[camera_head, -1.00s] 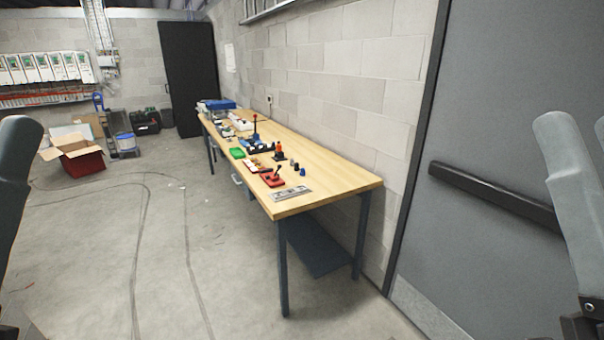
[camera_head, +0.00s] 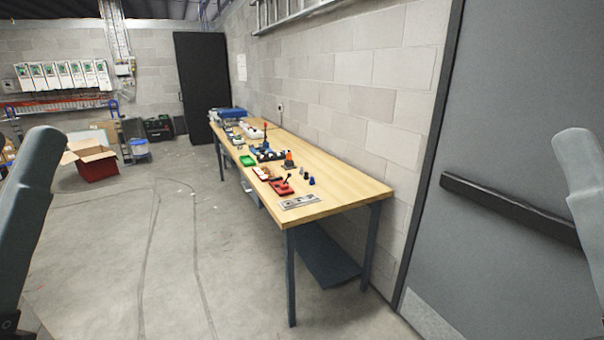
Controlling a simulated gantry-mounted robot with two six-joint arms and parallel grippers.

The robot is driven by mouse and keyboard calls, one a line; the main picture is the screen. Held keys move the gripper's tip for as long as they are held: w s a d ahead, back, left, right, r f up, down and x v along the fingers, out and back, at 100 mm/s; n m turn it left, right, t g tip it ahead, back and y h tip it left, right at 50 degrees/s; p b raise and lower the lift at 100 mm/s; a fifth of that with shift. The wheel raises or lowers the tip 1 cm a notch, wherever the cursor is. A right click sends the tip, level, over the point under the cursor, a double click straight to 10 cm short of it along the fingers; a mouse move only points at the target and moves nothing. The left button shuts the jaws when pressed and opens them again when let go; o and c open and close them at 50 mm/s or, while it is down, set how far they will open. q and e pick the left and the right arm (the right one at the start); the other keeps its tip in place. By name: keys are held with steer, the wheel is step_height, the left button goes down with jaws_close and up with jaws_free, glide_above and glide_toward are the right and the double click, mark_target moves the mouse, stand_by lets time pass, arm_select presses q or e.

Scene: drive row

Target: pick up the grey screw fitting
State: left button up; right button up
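A few small upright pieces stand on the wooden workbench (camera_head: 345,192) near its wall side. One looks grey (camera_head: 301,170) and may be the grey screw fitting, but it is too small to be sure. A blue piece (camera_head: 311,181) stands just in front of it. Only links of my left and right arms show, at the two side edges of the picture. Neither gripper is in view, and both arms are well short of the bench.
An orange-and-black piece (camera_head: 289,160), a red clamp-like piece (camera_head: 281,187), a green tray (camera_head: 247,161) and a grey plate (camera_head: 299,202) lie on the bench. A grey door (camera_head: 510,120) stands right. A red carton (camera_head: 97,169) sits far left.

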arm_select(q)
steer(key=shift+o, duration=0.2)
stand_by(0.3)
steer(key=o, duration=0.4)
